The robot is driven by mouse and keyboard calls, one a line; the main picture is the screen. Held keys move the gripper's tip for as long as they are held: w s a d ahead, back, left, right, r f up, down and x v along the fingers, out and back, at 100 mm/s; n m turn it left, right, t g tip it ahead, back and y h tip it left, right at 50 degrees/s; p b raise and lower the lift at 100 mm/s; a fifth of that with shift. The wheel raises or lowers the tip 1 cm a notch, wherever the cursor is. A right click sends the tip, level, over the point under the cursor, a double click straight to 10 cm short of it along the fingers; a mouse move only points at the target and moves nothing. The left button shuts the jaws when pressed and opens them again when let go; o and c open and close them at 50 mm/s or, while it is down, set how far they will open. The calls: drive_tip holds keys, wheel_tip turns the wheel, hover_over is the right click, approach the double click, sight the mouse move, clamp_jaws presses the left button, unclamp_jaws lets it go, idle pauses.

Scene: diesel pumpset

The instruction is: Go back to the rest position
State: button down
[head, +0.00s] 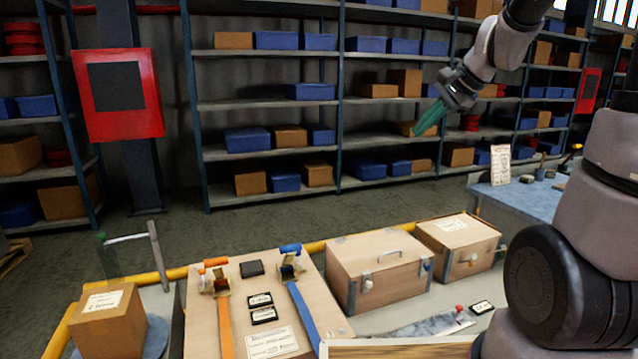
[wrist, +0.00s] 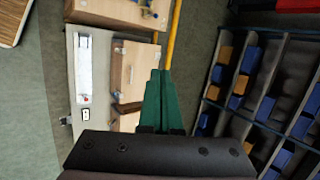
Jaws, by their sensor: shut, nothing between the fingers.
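My gripper (head: 429,118) is raised at the upper right of the head view, in front of the far shelves and clear of the bench. Its green fingers are together with nothing between them. In the wrist view the green fingers (wrist: 160,98) point up the picture, side by side. My gripper touches nothing. No mark of a rest position shows in either view.
Below stand a wooden chest (head: 378,268), a labelled wooden box (head: 459,246), a board (head: 255,345) with orange and blue straps, and a cardboard box (head: 108,322). A yellow rail (head: 168,276) runs behind them. A blue table (head: 520,200) stands right. The air around my gripper looks free.

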drive_tip(key=s+r+n+h, duration=0.1)
drive_tip(key=s+n, duration=0.3)
drive_tip(key=s, duration=0.5)
drive_tip(key=s+r+n+t+h, duration=0.1)
drive_tip(key=s+r+n+h, duration=0.1)
drive_tip(key=s, duration=0.7)
drive_tip(key=shift+s+d+r+n, duration=0.35)
drive_tip(key=shift+r+n, duration=0.4)
drive_tip(key=shift+n, duration=0.25)
